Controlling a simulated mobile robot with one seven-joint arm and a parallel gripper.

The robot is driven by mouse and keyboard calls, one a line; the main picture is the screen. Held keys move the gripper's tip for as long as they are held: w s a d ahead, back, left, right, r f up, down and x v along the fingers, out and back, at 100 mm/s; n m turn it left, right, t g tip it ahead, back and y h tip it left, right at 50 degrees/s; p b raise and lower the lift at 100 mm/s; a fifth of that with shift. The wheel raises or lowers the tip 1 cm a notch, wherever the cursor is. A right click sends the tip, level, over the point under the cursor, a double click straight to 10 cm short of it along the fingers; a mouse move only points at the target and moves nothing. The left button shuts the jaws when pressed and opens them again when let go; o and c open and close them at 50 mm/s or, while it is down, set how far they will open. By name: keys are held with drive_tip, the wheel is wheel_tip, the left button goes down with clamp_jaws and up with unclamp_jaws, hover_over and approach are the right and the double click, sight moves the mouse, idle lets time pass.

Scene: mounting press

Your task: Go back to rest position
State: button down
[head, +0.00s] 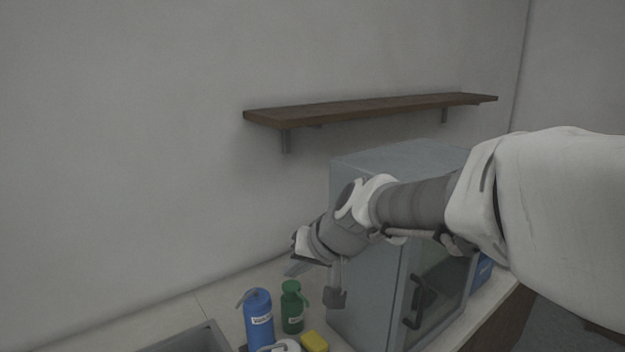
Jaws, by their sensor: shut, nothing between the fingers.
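My arm reaches in from the right in the head view, passing in front of the grey cabinet-like press (365,270). My gripper (297,267) is at the arm's far left end, shut and empty, above the counter and left of the press. It is small in the picture, and its fingertips are hard to make out. My arm hides part of the press's top and front. The press's front has a dark window and a dark handle (413,302).
A blue bottle (259,318), a green bottle (292,308) and a yellow sponge-like block (314,342) stand on the counter (215,300) below my gripper. A sink edge (190,340) is at the lower left. A wooden shelf (370,108) hangs above. The wall area at left is clear.

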drive_tip(key=s+d+h, duration=0.5)
drive_tip(key=s+d, duration=1.2)
drive_tip(key=s, duration=0.3)
drive_tip(key=shift+s+d+f+m+g, duration=0.15)
drive_tip(key=shift+s+f+m+g, duration=0.15)
drive_tip(key=shift+f+m, duration=0.1)
drive_tip(key=shift+r, duration=0.1)
idle(0.9)
